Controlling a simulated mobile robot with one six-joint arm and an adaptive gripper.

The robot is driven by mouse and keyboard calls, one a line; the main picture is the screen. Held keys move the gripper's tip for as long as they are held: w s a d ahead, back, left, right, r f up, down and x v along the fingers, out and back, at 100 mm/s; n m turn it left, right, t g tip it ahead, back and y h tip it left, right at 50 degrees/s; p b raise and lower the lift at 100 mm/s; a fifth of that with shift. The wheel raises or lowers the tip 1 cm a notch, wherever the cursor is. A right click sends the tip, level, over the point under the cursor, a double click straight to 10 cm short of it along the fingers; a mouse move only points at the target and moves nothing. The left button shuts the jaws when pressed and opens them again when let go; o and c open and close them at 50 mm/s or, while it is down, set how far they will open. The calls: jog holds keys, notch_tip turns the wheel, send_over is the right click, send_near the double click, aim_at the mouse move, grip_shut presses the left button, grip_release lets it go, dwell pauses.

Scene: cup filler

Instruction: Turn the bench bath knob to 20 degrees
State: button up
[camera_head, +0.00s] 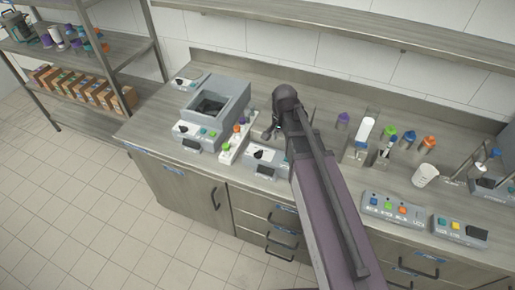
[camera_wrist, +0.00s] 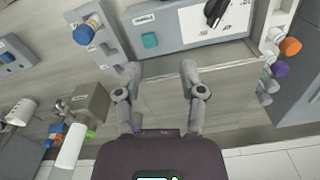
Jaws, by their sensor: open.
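The bench bath appears to be the grey box with an open basin (camera_head: 222,88) at the left of the bench in the head view.
A white rack with coloured caps (camera_head: 236,141) stands between the two units. Bottles, a white cup (camera_head: 425,175) and button panels (camera_head: 397,209) stand to the right. A wall shelf (camera_head: 370,32) runs above the bench. Bare bench top lies below my fingers in the wrist view.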

aim_at(258, 153)
jog(key=w+a+r+m+p, duration=0.1)
jog(key=w+a+m, duration=0.2)
jog(key=a, duration=0.4)
jog(key=shift+w+a+r+m, duration=0.3)
jog(key=shift+w+a+r, duration=0.1)
jog(key=shift+w, duration=0.05)
jog(key=shift+f, duration=0.15)
notch_tip(258, 153, down, 14)
jog(key=b, duration=1.3)
jog(key=shift+r, duration=0.25)
grip_shut()
